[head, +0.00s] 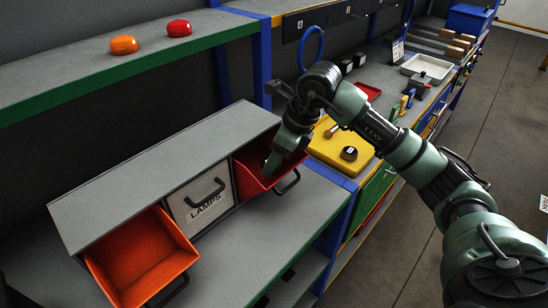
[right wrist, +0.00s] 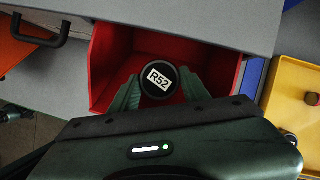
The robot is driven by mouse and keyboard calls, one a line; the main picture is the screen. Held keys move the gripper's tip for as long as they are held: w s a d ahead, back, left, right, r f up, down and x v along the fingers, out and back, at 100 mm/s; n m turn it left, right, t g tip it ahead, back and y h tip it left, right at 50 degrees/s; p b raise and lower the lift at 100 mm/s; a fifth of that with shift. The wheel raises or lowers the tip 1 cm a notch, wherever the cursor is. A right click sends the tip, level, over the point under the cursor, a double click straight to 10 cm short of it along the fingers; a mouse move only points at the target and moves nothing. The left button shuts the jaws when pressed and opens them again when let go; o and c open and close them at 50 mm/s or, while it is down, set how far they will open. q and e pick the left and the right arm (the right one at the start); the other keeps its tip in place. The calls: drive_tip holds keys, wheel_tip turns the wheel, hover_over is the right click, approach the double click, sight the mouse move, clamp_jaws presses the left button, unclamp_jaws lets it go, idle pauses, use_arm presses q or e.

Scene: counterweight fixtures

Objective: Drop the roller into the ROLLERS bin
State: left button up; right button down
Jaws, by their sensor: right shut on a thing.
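The roller (right wrist: 158,80) is a dark round piece with a white R52 label on its end, seen in the right wrist view. My right gripper (right wrist: 160,88) is shut on it, one green finger on each side. In the head view my right gripper (head: 274,164) reaches down at the opening of a red tilted-out bin (head: 249,184), and the roller is hidden there. In the right wrist view the red bin (right wrist: 107,60) lies behind the roller and surrounds it. The bin's front label does not show. My left gripper is not in view.
Left of the red bin are a shut white LAMPS bin (head: 200,203) and an open, empty orange bin (head: 140,262). A yellow tray (head: 340,147) with a black piece sits to the right. An orange and a red object (head: 179,28) lie on the upper shelf.

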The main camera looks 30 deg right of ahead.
drive_tip(key=shift+f+b, duration=0.4)
drive_tip(key=shift+b, duration=0.05)
drive_tip(key=c, duration=0.7)
unclamp_jaws()
drive_tip(key=shift+r, duration=0.1)
drive_tip(key=shift+r+p, duration=0.6)
drive_tip(key=shift+p, duration=0.1)
drive_tip(key=b+v, duration=0.2)
drive_tip(key=v, duration=0.9)
drive_tip(key=shift+s+r+b, duration=0.15)
drive_tip(key=shift+r+b, duration=0.05)
drive_tip(key=shift+b, duration=0.2)
drive_tip(key=shift+d, duration=0.1)
